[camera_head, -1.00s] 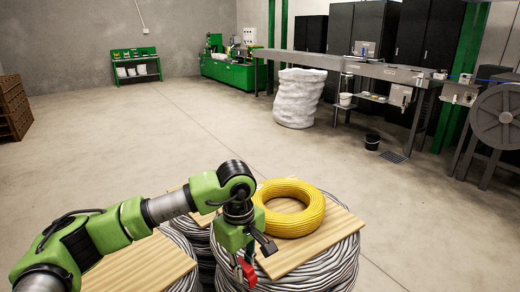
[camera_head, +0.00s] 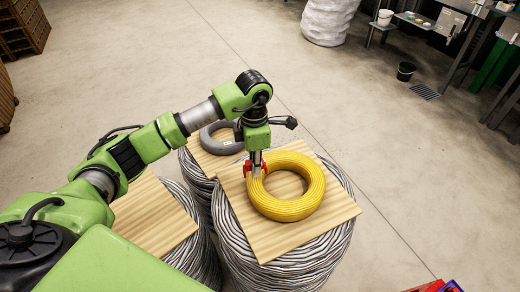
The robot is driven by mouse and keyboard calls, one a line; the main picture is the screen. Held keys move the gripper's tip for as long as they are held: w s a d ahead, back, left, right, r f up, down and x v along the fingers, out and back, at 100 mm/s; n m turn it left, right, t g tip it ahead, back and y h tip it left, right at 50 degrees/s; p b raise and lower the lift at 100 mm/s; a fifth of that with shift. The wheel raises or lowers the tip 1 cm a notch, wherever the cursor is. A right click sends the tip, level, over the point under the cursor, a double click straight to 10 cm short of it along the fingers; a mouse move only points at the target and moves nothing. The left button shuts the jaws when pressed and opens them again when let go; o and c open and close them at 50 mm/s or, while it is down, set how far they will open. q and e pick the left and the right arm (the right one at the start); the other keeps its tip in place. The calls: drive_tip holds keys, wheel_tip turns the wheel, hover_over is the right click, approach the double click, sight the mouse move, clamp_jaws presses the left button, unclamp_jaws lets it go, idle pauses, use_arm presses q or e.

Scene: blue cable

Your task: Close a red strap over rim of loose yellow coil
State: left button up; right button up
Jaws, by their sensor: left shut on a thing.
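The yellow coil (camera_head: 310,205) lies flat on a square wooden board (camera_head: 270,247) on top of a large grey cable coil. My left gripper (camera_head: 257,172) points down at the coil's left upper rim. It is shut on the red strap (camera_head: 249,167), which shows as small red parts on both sides of the fingers at the rim. I cannot tell whether the strap's ends meet, because the fingers hide part of it. My right gripper is not in view.
A dark grey coil (camera_head: 221,138) lies on another board behind my arm. A bare board (camera_head: 155,215) tops a grey cable stack at the left. Red items (camera_head: 435,286) show at the bottom right edge.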

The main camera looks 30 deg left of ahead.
sight(255, 183)
use_arm(q)
drive_tip(key=shift+f, duration=0.3)
drive_tip(key=shift+s+f+b, duration=0.3)
drive_tip(key=shift+s+b, duration=0.15)
drive_tip(key=shift+s, duration=0.05)
drive_tip(key=shift+s+f, duration=0.1)
drive_tip(key=shift+f, duration=0.2)
drive_tip(key=shift+w+f+b, duration=0.2)
drive_tip(key=shift+f+b, duration=0.15)
drive_tip(key=shift+f, duration=0.15)
drive_tip(key=shift+w+f+b, duration=0.15)
drive_tip(key=shift+f+b, duration=0.2)
drive_tip(key=shift+f, duration=0.15)
drive_tip(key=shift+s+r, duration=0.15)
drive_tip(key=shift+b, duration=0.35)
drive_tip(key=shift+f, duration=0.4)
drive_tip(key=shift+f+b, duration=0.55)
drive_tip(key=shift+b, duration=0.1)
